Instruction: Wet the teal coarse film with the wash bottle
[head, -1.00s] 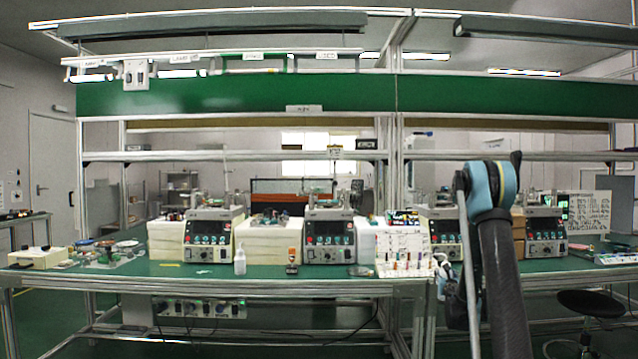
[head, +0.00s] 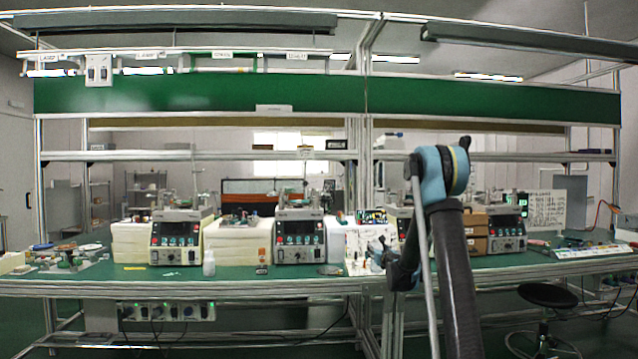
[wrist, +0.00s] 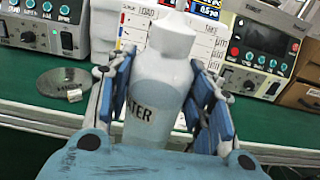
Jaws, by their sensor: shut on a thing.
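My gripper (wrist: 163,72) is shut on a white bottle (wrist: 158,98) in the wrist view. The bottle has a white cap, and its label ends in "TER". It is slightly tilted in the picture, with a blue finger on each side. In the head view my gripper (head: 383,262) is small and partly behind my arm, in front of the white card rack. I cannot make out the teal coarse film for certain; several small discs (head: 68,258) lie at the bench's left end, too small to tell apart.
The green bench (head: 240,282) carries several control units (head: 299,240) along its back. A white card rack (head: 362,250) stands right of centre. A grey disc (wrist: 60,82) lies on the bench. A stool (head: 547,295) stands right.

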